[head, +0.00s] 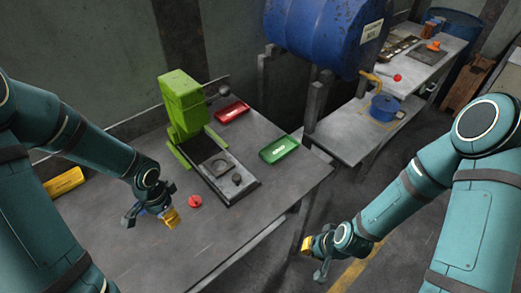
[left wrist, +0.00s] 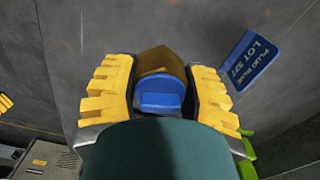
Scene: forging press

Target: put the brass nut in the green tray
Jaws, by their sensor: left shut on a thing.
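My left gripper (head: 160,214) is low over the front left of the grey table. In the left wrist view its yellow fingers (left wrist: 162,90) close in from both sides on the brass nut (left wrist: 157,60), a six-sided gold-brown block. A round blue piece (left wrist: 160,92) covers part of the nut; I cannot tell whether they are joined. In the head view the nut is not clearly distinct from the yellow fingers. The green tray (head: 279,149) lies on the table's right side, well apart from my left gripper. My right gripper (head: 309,246) is off the table's right edge; its opening is unclear.
A green press (head: 185,110) with a dark base plate (head: 228,183) stands between my left gripper and the green tray. A red tray (head: 231,112) lies behind, a yellow tray (head: 65,182) left. A red round object (head: 194,201) is beside my left gripper. A blue label (left wrist: 248,62) shows.

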